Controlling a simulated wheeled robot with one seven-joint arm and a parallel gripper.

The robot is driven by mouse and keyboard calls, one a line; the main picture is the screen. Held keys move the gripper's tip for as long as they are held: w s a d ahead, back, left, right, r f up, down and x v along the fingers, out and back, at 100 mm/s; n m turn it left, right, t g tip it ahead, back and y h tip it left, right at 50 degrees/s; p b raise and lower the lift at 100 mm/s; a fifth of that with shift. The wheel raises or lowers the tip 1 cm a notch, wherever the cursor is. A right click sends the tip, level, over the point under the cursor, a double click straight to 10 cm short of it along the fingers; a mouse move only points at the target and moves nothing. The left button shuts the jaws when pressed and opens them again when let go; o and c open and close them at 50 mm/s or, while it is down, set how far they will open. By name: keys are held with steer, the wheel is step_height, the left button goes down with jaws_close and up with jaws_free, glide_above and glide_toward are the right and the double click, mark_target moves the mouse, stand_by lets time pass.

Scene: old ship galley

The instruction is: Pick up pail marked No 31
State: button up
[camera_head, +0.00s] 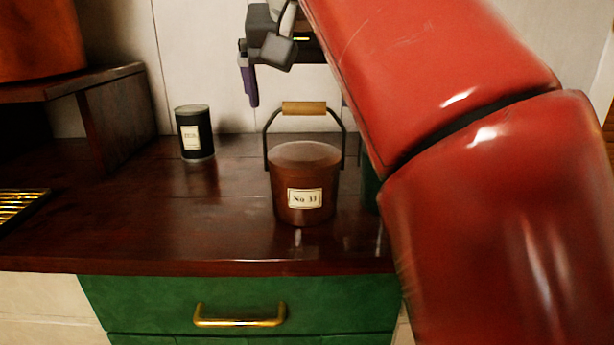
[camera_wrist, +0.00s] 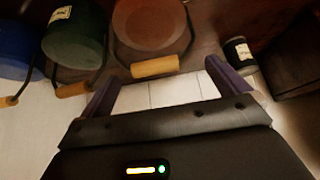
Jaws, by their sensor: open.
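The brown pail marked No 31 (camera_head: 305,175) stands upright on the dark wood counter (camera_head: 120,220), with its black bail raised and a wooden grip (camera_head: 304,108) on top. My gripper (camera_head: 251,80) is above and behind it, partly hidden by my red arm. In the wrist view the same pail (camera_wrist: 148,22) is at the top middle, with its wooden grip (camera_wrist: 154,67) just beyond the space between the two purple fingers. My gripper (camera_wrist: 160,82) is open and empty there. The pail's label is not visible in the wrist view.
A green pail (camera_wrist: 75,35) and a blue pail (camera_wrist: 15,45) stand beside it in the wrist view. A black labelled canister (camera_head: 195,133) stands left of the pail. A wooden shelf (camera_head: 100,75) is at far left. Bare counter lies in front.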

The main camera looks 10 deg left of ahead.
mark_target(304, 102)
steer(key=x, duration=0.2)
steer(key=b+x, duration=0.1)
steer(key=shift+d+f, duration=0.2)
steer(key=shift+f, duration=0.3)
steer(key=shift+w+a+f, duration=0.1)
steer(key=shift+w+f, duration=0.25)
steer(key=shift+f, duration=0.1)
jaws_close()
